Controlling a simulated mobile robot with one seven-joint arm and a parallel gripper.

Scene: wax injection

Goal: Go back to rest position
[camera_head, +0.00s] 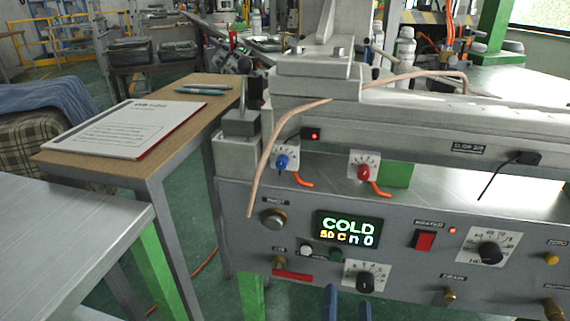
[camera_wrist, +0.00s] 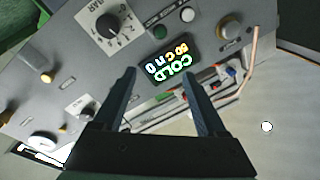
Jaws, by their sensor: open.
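My gripper (camera_wrist: 158,73) is open, with its two dark fingers spread and nothing between them in the wrist view. It faces the grey front panel of the wax injection machine (camera_wrist: 70,75). The lit display reading COLD (camera_wrist: 170,65) shows just beyond the fingertips. In the head view, two blue finger tips of my gripper (camera_head: 348,304) show at the bottom edge, in front of the panel below the display (camera_head: 349,228). The rest of my gripper is out of that view. Whether the tips touch the panel I cannot tell.
The machine (camera_head: 405,255) fills the right side, with a red switch (camera_head: 424,240), several knobs and a thin copper-coloured tube (camera_head: 262,165). A wooden table (camera_head: 190,110) holds a paper sheet (camera_head: 128,128) and pens (camera_head: 205,90). A grey table (camera_head: 60,240) stands front left.

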